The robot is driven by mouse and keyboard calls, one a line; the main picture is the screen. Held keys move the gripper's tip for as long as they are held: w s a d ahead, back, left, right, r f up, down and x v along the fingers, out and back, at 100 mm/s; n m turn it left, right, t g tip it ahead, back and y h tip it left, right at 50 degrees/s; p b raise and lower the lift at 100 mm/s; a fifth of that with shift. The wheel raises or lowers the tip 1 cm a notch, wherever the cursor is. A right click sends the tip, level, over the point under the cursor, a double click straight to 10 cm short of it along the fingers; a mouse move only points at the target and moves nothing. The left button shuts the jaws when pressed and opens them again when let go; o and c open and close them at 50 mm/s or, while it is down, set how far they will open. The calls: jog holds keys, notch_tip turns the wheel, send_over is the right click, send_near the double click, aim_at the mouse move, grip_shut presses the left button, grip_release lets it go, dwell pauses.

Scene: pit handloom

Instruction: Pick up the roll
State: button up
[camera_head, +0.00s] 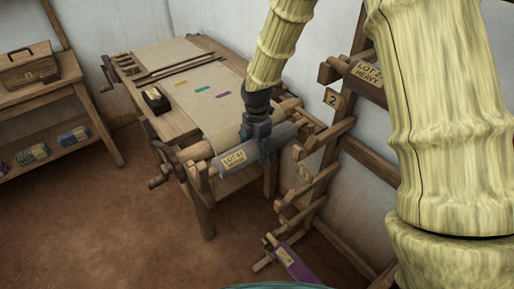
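A grey roll (231,163) with a tan label reading "LOT 41" lies across the near end of the wooden loom (181,122). My gripper (264,152) is dark grey and points down at the roll's right part. Its fingers are at the roll and seem to straddle it. The far finger is hidden, so I cannot tell whether they are closed on it. I cannot tell whether the roll rests on the loom or hangs just clear of it.
A wooden wall rack (324,175) with a "2" tag stands on the right. It holds a brown roll (364,82) labelled "LOT 2… HEAVY" high up and a purple roll (295,263) low down. A side table (45,99) carries a wooden box (28,68). The floor at front left is clear.

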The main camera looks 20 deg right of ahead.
jog(key=c, duration=1.4)
jog(key=shift+r, duration=0.15)
notch_tip(320, 180, up, 18)
